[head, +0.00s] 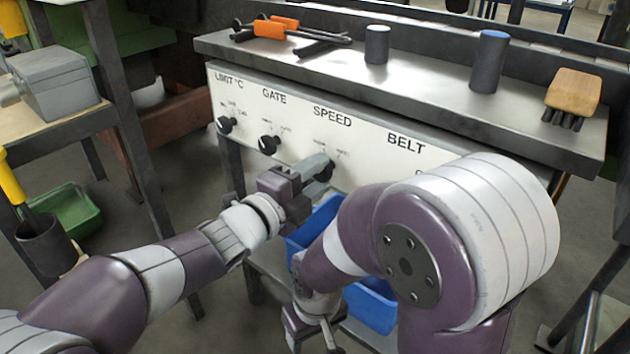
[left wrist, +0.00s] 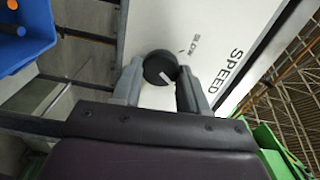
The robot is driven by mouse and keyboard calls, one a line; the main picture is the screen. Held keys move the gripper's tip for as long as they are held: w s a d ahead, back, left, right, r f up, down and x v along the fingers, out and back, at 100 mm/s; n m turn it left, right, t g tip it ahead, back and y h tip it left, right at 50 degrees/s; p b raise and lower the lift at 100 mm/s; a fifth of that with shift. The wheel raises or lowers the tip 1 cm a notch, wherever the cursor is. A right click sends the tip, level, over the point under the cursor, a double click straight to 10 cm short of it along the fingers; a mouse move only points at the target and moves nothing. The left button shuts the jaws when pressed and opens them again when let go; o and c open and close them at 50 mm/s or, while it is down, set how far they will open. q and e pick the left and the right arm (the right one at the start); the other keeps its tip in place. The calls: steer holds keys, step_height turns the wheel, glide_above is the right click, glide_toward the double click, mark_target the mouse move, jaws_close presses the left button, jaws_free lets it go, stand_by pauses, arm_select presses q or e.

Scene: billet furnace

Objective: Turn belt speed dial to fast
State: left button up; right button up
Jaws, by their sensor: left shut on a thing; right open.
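The speed dial (left wrist: 160,67) is a round black knob with a white mark, on the white panel beside the printed word SPEED. Small print near it seems to read SLOW in the left wrist view. My left gripper (head: 318,170) is at the panel under the SPEED label, its two grey fingers (left wrist: 160,80) shut on the dial from both sides. In the head view the gripper mostly hides the dial. My right gripper (head: 316,338) is open and empty, low in front of the bench, partly cut off by the picture's lower edge.
The panel (head: 390,165) also carries a limit knob (head: 225,125) and a gate knob (head: 268,144) to the left. My right arm covers the panel's right part. Blue bins (head: 370,307) stand below.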

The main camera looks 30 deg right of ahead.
stand_by(0.4)
arm_select(q)
steer(key=o, duration=1.1)
steer(key=shift+c, duration=0.2)
steer(key=p+v, duration=0.3)
steer(key=v, duration=0.9)
steer(key=shift+a, duration=0.35)
steer(key=shift+s, duration=0.1)
